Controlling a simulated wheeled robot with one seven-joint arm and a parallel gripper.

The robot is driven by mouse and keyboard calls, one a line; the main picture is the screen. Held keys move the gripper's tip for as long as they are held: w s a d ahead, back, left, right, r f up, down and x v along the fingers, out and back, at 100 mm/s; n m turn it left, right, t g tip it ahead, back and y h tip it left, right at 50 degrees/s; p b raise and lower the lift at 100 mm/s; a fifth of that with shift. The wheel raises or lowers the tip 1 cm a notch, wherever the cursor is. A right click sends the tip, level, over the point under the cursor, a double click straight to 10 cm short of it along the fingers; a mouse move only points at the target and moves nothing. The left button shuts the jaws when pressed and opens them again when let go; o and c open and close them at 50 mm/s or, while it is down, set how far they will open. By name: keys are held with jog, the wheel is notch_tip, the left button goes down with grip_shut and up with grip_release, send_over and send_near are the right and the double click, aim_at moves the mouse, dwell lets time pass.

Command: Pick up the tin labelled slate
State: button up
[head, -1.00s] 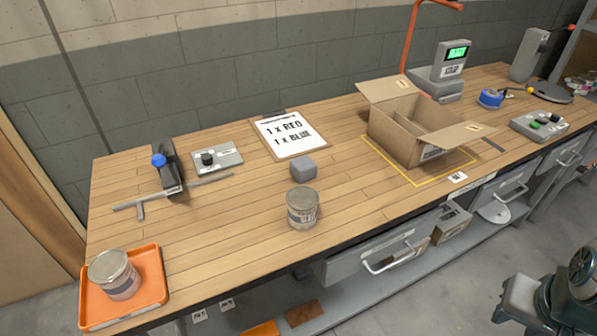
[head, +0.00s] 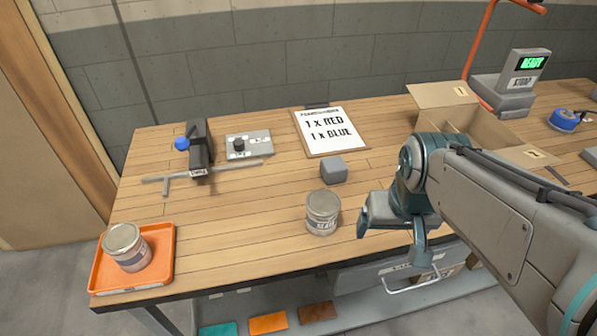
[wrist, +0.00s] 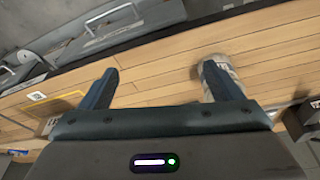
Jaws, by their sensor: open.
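The tin labelled slate (head: 323,212) stands upright on the wooden bench, near its front edge, with a metal lid and a pale label. My gripper (head: 392,232) is open and empty, just to the right of the tin in the head view and apart from it. In the wrist view, my gripper (wrist: 156,76) has its two fingers spread over bare bench. The tin (wrist: 222,72) shows there just beyond the right finger, partly hidden by it.
A second tin (head: 128,250) stands in an orange tray (head: 164,240) at the left. A grey block (head: 333,169) sits behind the slate tin. A clipboard (head: 331,148) lies further back. An open cardboard box (head: 447,95) is partly hidden behind my arm.

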jog(key=w+a+r+n+g+p, duration=0.1)
jog(key=w+a+r+n+p, duration=0.1)
jog(key=w+a+r+n, duration=0.3)
jog(key=n+g+p, duration=0.2)
send_near(325, 201)
jog(key=shift+s+f, duration=0.1)
jog(key=shift+s, duration=0.15)
notch_tip(325, 201, down, 8)
jog(key=shift+w+f, duration=0.1)
jog(key=shift+f, duration=0.1)
jog(key=shift+a+f+p, duration=0.2)
jog(key=shift+f+p, duration=0.2)
jog(key=shift+f, duration=2.25)
jog(key=c, duration=1.2)
jog(key=shift+o, duration=0.2)
jog(key=shift+r, duration=0.1)
